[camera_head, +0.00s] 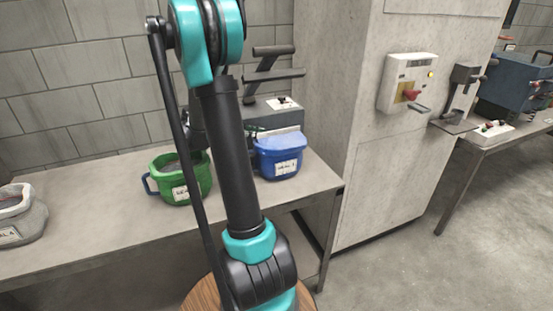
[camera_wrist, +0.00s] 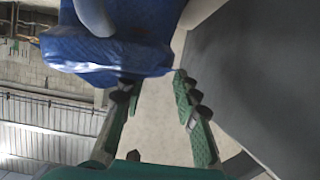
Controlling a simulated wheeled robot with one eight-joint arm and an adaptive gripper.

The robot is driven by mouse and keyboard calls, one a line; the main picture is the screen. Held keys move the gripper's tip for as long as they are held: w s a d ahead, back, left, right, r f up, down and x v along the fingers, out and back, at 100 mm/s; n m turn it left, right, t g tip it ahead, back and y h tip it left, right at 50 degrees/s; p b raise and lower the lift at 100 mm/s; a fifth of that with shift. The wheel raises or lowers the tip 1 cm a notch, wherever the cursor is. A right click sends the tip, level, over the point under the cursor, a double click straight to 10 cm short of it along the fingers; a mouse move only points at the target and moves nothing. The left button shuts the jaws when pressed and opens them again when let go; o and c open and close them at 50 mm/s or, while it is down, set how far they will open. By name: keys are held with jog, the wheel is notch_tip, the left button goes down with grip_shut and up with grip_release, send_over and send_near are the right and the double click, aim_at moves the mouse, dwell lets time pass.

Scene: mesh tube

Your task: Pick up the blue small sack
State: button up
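The blue small sack (camera_head: 280,163) stands upright on the grey table, near its right end, with a white label on its front. In the wrist view the blue sack (camera_wrist: 105,55) fills the upper left, just beyond the fingertips. My gripper (camera_wrist: 154,88) is open, its two fingers spread with nothing between them. The left finger's tip is close to the sack's edge; I cannot tell whether they touch. In the head view my arm crosses in front of the table, and my gripper is mostly hidden behind it.
A green sack (camera_head: 180,178) stands left of the blue one, and a grey sack (camera_head: 20,216) is at the far left. Grey equipment (camera_head: 268,112) stands right behind the blue sack. A concrete pillar (camera_head: 345,130) rises to its right. Table between the green and grey sacks is clear.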

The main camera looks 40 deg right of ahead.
aim_at(272, 133)
jog(key=x, duration=0.5)
jog(key=shift+d+r, duration=0.25)
jog(key=shift+d, duration=0.25)
jog(key=shift+c, duration=0.4)
grip_shut()
